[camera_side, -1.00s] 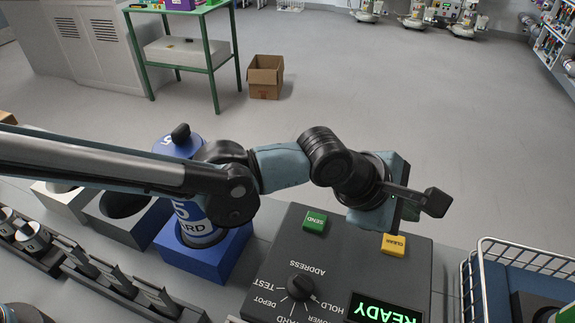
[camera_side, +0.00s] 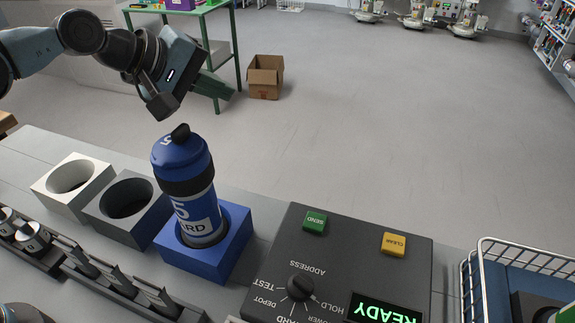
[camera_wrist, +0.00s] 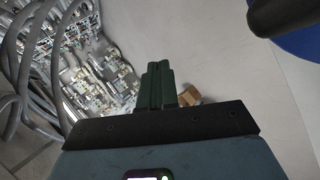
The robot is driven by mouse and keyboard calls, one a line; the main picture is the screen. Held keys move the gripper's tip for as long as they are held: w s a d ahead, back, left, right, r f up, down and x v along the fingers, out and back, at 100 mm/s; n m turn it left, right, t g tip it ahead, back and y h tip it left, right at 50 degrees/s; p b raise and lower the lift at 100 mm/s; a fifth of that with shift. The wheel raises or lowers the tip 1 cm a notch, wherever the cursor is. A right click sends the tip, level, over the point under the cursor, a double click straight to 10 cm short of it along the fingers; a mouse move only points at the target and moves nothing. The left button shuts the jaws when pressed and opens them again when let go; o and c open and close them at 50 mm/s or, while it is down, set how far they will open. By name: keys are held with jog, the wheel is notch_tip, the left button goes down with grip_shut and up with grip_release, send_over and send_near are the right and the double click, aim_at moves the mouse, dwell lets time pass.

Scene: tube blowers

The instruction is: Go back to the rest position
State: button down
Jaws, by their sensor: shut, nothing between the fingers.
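My gripper (camera_side: 218,92) is at the upper left of the side view, raised above and behind the blue tube carrier. Its fingers are shut with nothing between them. They also show in the wrist view (camera_wrist: 157,85), pressed together. The blue carrier (camera_side: 182,165), with a black band and a black knob on top, stands upright in a blue square holder (camera_side: 233,243). My gripper is apart from it. Part of a blue and black object shows at the top right of the wrist view.
A control panel (camera_side: 273,285) reads READY, with a green SEND button (camera_side: 315,221), a yellow button (camera_side: 394,244) and a dial (camera_side: 299,287). White (camera_side: 92,191) and dark (camera_side: 100,221) empty holders stand left. A wire basket (camera_side: 490,247) is at right. The floor behind is open.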

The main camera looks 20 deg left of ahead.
jog(key=s+a+f+m+g+y, duration=0.1)
jog(key=s+a+f+m, duration=0.3)
jog(key=a, duration=0.4)
jog(key=s+a+f+m+g+y, duration=0.1)
jog(key=s+a+f+m+y, duration=0.3)
jog(key=s+a, duration=0.5)
jog(key=shift+a+f+m, duration=0.15)
jog(key=shift+f+m, duration=0.35)
jog(key=shift+m, duration=0.7)
